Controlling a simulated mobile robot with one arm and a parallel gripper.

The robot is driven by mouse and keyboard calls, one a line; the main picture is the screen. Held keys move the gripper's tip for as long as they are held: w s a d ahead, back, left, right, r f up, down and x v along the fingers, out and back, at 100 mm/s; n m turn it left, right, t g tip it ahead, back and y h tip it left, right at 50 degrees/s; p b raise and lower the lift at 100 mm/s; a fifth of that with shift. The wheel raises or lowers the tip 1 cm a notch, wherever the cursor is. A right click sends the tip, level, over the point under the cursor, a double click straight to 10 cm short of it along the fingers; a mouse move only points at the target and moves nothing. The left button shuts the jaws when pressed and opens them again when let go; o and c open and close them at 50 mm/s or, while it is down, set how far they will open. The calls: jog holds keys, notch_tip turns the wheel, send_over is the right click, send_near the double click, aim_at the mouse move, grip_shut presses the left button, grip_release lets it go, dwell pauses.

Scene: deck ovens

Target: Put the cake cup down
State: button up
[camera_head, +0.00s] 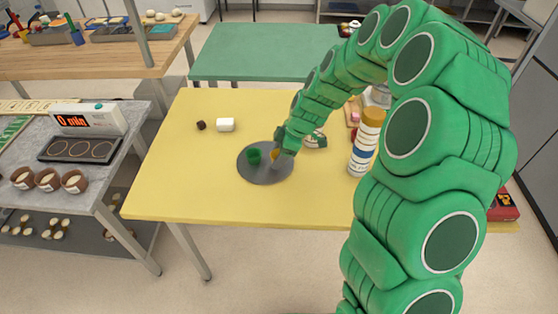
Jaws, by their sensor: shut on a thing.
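My gripper (277,158) is low over the round grey plate (264,178) on the yellow table. It is shut on a small yellow-orange cup (275,153), which I take for the cake cup. My gripper hides much of that cup, so I cannot tell whether its base touches the plate. A green cup (254,157) stands upright on the plate just left of my gripper.
A tall bottle (366,143) with an orange cap stands to the right. The yellow table's (190,185) left and front areas are clear.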

jog(key=shift+f, duration=1.35)
jog(key=shift+f, duration=0.15)
jog(key=o, duration=1)
jog(key=shift+o, duration=0.2)
